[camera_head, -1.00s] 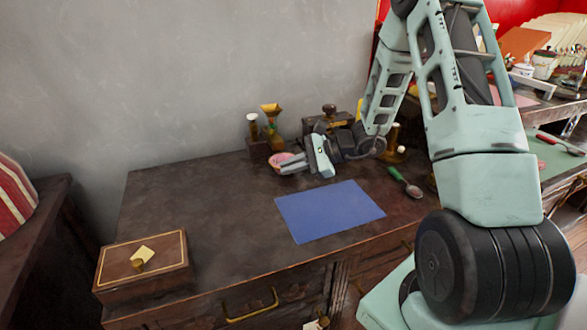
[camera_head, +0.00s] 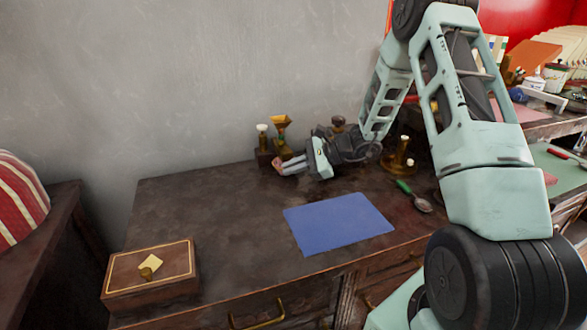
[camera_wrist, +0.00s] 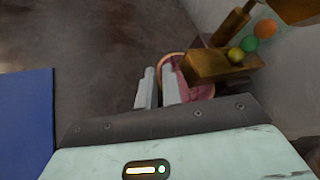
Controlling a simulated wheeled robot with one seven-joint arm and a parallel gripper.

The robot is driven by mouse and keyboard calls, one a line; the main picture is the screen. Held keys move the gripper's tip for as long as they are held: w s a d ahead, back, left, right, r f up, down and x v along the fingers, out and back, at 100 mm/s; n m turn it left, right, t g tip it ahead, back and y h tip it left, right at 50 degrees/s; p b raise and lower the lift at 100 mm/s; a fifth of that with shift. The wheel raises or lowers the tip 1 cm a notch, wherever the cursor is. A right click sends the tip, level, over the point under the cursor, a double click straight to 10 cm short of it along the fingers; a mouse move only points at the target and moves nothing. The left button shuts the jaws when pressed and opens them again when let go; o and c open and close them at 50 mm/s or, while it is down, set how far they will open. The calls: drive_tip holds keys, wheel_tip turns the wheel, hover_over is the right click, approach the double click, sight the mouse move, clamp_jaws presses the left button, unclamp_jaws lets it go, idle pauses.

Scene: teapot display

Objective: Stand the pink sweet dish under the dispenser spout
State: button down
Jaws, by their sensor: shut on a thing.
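The pink sweet dish (camera_wrist: 203,92) has a tan rim and shows partly in the wrist view. My gripper (camera_wrist: 158,74) is shut on its left edge, one finger on the outside and one over the inside. In the head view my gripper (camera_head: 277,165) is low at the back of the desk, and little of the dish shows. The brass dispenser (camera_head: 280,126) with a funnel top stands just behind. In the wrist view its brass spout block (camera_wrist: 215,66) overlaps the dish from above, hiding part of it. I cannot tell whether the dish touches the desk.
A white-topped bottle (camera_head: 262,135) stands left of the dispenser. A blue mat (camera_head: 338,222) lies in front of my gripper. A green-handled spoon (camera_head: 412,194) and a brass stand (camera_head: 400,160) are to the right.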

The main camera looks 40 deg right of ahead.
drive_tip(key=shift+f+b, duration=0.3)
idle(0.4)
drive_tip(key=c, duration=1.5)
unclamp_jaws()
